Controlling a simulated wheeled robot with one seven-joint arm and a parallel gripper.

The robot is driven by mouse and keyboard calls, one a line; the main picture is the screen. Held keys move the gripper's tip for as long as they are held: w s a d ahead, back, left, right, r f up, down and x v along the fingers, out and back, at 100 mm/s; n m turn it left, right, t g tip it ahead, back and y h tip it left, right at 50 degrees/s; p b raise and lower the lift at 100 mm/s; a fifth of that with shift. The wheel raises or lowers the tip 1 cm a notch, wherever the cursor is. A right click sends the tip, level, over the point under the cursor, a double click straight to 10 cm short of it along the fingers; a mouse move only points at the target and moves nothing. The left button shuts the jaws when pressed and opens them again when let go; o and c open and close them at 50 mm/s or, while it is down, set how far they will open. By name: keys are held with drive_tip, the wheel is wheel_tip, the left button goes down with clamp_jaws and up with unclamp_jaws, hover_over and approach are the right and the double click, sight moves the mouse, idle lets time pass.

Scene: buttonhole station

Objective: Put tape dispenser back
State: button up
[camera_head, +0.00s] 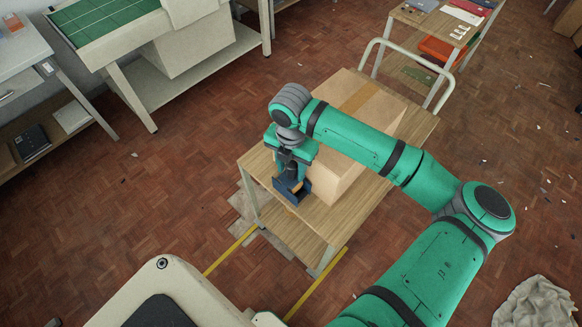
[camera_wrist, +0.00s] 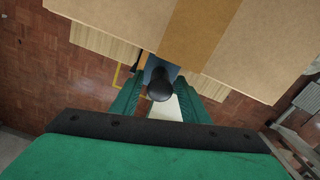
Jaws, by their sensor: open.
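A dark blue tape dispenser (camera_head: 291,190) is at the near left part of a small wooden table (camera_head: 325,226), beside a cardboard box. In the wrist view its blue part (camera_wrist: 158,66) shows beyond a black rounded handle (camera_wrist: 160,86). My gripper (camera_head: 291,165) points down over the dispenser. In the wrist view my gripper (camera_wrist: 162,88) is open, with the black handle between its green fingers. I cannot tell whether either finger touches the handle. The lower part of the dispenser is partly hidden.
The large cardboard box (camera_head: 340,165) stands close to the right of my gripper and fills the top of the wrist view. A bench with a green mat (camera_head: 100,18) is at upper left. A trolley (camera_head: 440,22) holds small items at upper right. The parquet floor between is mostly clear.

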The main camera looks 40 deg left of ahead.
wheel_tip(320, 180, up, 12)
drive_tip(key=shift+r, duration=0.1)
idle(0.5)
idle(0.5)
